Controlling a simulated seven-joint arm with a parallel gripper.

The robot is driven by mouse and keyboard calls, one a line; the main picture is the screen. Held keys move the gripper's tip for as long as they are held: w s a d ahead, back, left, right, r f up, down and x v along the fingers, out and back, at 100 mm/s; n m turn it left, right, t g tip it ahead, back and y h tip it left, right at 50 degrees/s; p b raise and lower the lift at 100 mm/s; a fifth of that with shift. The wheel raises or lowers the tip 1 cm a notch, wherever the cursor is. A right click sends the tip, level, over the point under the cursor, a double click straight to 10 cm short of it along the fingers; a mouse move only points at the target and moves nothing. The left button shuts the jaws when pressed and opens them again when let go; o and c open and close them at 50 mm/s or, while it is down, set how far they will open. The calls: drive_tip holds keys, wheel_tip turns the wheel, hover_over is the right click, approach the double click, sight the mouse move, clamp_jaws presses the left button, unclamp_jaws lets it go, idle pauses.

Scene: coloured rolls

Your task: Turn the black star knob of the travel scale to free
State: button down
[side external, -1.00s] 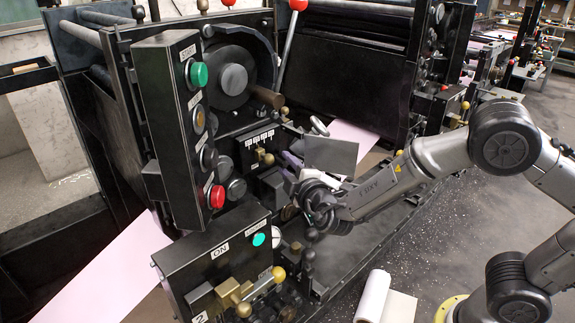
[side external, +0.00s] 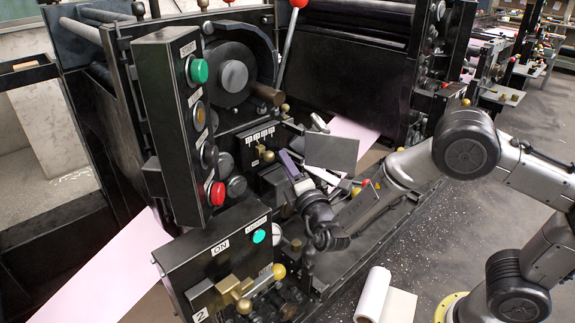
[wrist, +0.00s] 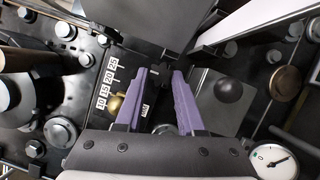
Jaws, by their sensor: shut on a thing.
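The travel scale (wrist: 107,86) is a dark plate with white numbers 10 to 25 and a brass pointer knob (wrist: 115,103), left of my fingers in the wrist view. It also shows in the side view (side external: 258,136), on the black machine. My gripper (wrist: 160,76) has two purple fingers, pointing toward the machine face. They are shut on a dark piece, apparently the black star knob (wrist: 159,71), mostly hidden between the fingertips. A small white label (wrist: 145,110) shows between the fingers, too small to read. In the side view my gripper (side external: 287,160) is right of the scale.
A grey plate (side external: 332,153) stands close to the right of my gripper. The button box (side external: 165,110) and the ON box (side external: 215,255) stand nearby on the left and in front. A dial gauge (wrist: 273,161) and a black ball (wrist: 228,89) lie right of the fingers.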

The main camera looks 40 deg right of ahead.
idle(0.3)
drive_tip(key=c, duration=0.8)
unclamp_jaws()
drive_tip(key=v, duration=1.4)
drive_tip(key=shift+d, duration=0.1)
